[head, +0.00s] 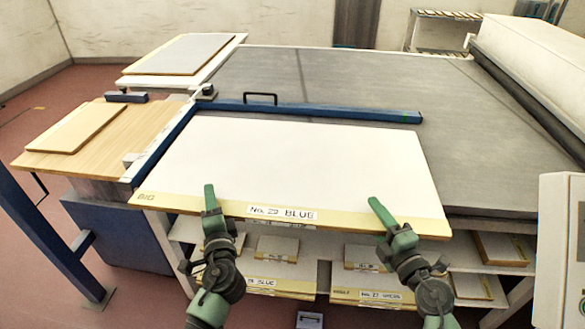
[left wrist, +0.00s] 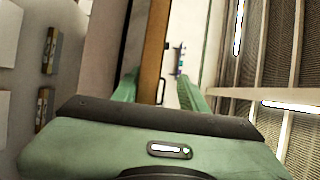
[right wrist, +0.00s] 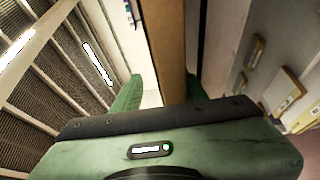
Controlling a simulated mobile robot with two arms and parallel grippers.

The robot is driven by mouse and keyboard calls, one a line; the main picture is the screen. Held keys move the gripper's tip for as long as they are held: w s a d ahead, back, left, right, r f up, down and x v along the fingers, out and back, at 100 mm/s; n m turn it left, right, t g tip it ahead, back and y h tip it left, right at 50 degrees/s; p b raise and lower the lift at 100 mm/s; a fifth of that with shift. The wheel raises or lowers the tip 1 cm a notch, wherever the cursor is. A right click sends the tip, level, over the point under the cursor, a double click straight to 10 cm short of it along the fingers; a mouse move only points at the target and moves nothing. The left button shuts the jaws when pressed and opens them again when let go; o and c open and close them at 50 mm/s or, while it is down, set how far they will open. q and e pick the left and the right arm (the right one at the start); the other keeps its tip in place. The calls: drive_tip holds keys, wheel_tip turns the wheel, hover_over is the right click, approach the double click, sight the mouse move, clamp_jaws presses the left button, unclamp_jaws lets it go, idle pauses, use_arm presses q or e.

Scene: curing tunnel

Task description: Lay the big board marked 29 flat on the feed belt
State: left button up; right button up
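The big white board (head: 290,165) has a yellowish front strip marked BIG and a label reading No. 29 BLUE, its last digit blurry. It looks level over the front of the grey feed belt (head: 480,165), its near edge over the shelves below. I cannot tell whether it rests fully on the belt. My left gripper (head: 210,200) and right gripper (head: 380,212) straddle its front edge left and right of the label. In the left wrist view (left wrist: 158,90) and right wrist view (right wrist: 160,90), the fingers stand apart around the brown edge, with a gap on one side.
A blue bar (head: 330,112) with a black handle crosses the belt just behind the board. A wooden side table (head: 60,160) with a smaller board stands left. Shelves with labelled boards (head: 280,285) lie below. A white roller cover (head: 535,70) and a control box (head: 560,250) are right.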

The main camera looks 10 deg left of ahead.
drive_tip(key=shift+r, duration=0.1)
drive_tip(key=shift+s+d, duration=0.25)
drive_tip(key=shift+s, duration=0.25)
use_arm(q)
drive_tip(key=v, duration=0.7)
use_arm(e)
drive_tip(key=v, duration=0.7)
use_arm(q)
drive_tip(key=o, duration=0.5)
drive_tip(key=shift+f, duration=0.2)
use_arm(e)
drive_tip(key=shift+f, duration=0.25)
use_arm(q)
drive_tip(key=shift+f+b, duration=0.8)
drive_tip(key=shift+b, duration=0.25)
use_arm(e)
drive_tip(key=shift+f, duration=0.85)
